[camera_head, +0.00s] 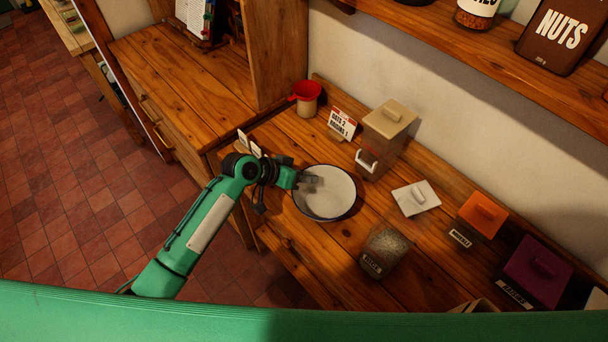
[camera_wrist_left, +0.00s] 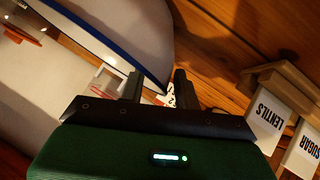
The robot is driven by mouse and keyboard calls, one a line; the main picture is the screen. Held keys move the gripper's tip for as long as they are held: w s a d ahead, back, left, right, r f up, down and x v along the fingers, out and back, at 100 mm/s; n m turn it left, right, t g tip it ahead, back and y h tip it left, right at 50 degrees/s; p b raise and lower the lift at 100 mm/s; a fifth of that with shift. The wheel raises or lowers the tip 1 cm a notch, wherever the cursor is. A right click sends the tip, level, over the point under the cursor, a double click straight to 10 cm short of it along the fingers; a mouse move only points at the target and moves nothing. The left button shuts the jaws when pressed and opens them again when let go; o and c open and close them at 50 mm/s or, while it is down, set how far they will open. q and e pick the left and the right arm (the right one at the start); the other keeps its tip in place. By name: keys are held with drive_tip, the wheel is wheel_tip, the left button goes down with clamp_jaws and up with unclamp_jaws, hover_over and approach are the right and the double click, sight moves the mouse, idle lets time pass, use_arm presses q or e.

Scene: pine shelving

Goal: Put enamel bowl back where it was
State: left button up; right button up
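The enamel bowl (camera_head: 338,207) is white with a dark blue rim and sits upright on the wooden counter (camera_head: 330,260). In the left wrist view the bowl (camera_wrist_left: 110,25) fills the upper left, and its blue rim runs down to my fingers. My left gripper (camera_head: 314,183) reaches in from the left at the bowl's left side, its fingers over the rim. In the left wrist view the two fingers of this gripper (camera_wrist_left: 157,85) stand apart, with the rim's end showing between them. Whether they touch the bowl is unclear. My right gripper is not in view.
A shelf (camera_head: 480,55) overhangs behind.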

use_arm(q)
drive_tip(key=b+v, duration=0.2)
drive_tip(key=v, duration=1)
drive_tip(key=shift+b, duration=0.3)
